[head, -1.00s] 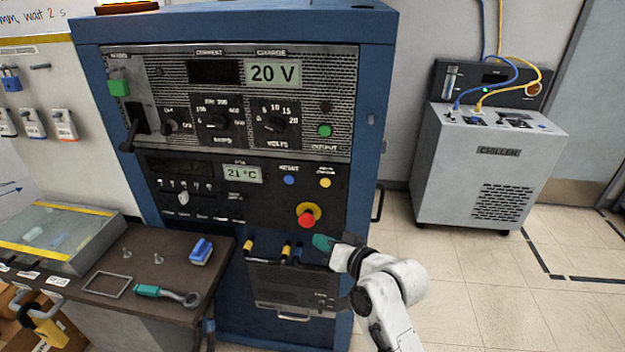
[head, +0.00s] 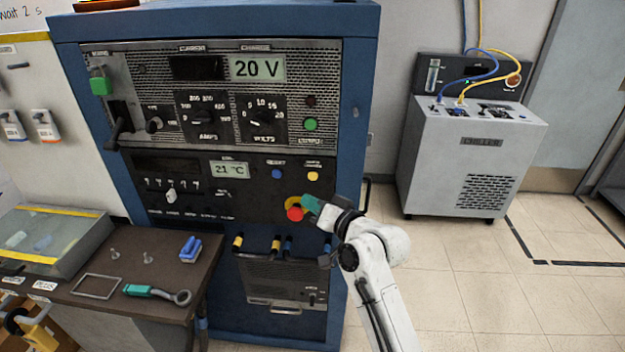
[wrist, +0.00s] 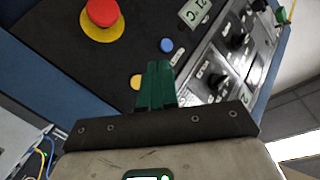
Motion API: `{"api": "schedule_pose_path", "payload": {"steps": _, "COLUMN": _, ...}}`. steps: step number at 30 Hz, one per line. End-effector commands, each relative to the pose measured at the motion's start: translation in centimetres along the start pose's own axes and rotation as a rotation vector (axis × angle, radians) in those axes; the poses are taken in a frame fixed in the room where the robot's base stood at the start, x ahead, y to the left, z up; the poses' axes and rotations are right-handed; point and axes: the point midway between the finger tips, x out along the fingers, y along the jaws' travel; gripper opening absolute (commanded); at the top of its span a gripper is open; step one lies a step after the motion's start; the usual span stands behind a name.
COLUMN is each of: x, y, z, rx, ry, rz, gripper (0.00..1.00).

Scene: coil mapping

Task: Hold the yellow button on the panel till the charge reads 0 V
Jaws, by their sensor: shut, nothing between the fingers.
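The yellow button (head: 313,176) sits at the right of the panel's lower section, to the right of a blue button (head: 277,174). In the wrist view the yellow button (wrist: 136,82) is partly hidden behind my gripper's fingers. My gripper (head: 309,203) is shut and empty, its green fingertips just below the yellow button and close to the red emergency knob (head: 295,212). The fingers also show in the wrist view (wrist: 156,78). I cannot tell whether they touch the panel. The charge display (head: 257,68) reads 20 V.
The red knob on its yellow ring (wrist: 100,20) is beside the fingers in the wrist view. Cable plugs (head: 276,244) stick out below the panel. A table (head: 150,250) with tools stands at the left. A chiller (head: 470,160) stands at the right, with open floor before it.

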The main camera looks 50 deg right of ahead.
Motion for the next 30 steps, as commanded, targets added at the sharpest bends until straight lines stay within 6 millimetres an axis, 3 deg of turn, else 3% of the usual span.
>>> {"api": "schedule_pose_path", "payload": {"steps": 12, "x": 3.6, "y": 2.7, "z": -2.5, "rx": 0.0, "ry": 0.001, "rz": 0.0, "gripper": 0.0}}
{"api": "schedule_pose_path", "payload": {"steps": 30, "x": 4.3, "y": 3.2, "z": -3.2, "rx": -0.001, "ry": -0.001, "rz": 0.0, "gripper": 0.0}}
